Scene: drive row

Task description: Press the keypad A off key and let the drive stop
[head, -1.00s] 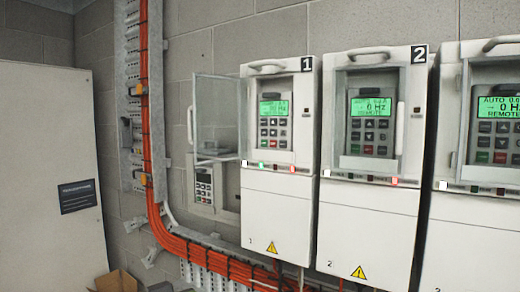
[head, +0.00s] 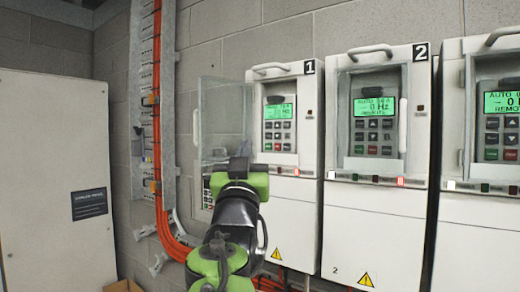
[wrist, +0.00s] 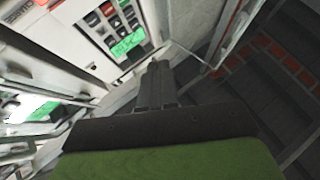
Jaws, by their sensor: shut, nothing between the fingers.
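Drive 1 (head: 290,215) is a white cabinet with a keypad (head: 277,130) under a lit green screen (head: 279,111). Its clear door (head: 222,118) stands open to the left. A smaller keypad (head: 207,190) on the wall, lower left of drive 1, is partly hidden by my arm. No label marks either keypad as A. My gripper (head: 240,165) is in front of the drive's lower left edge, its fingertips hard to make out there. In the wrist view, my gripper (wrist: 157,68) has its fingers together and empty, pointing near a keypad (wrist: 108,17) with a green screen (wrist: 127,42).
Drive 2 (head: 372,225) and a third drive (head: 485,235) stand to the right, with protruding handles and lit screens. Orange cables (head: 157,100) run down the wall at left. A pale cabinet (head: 40,170) stands far left. A red light (head: 296,171) shows on drive 1.

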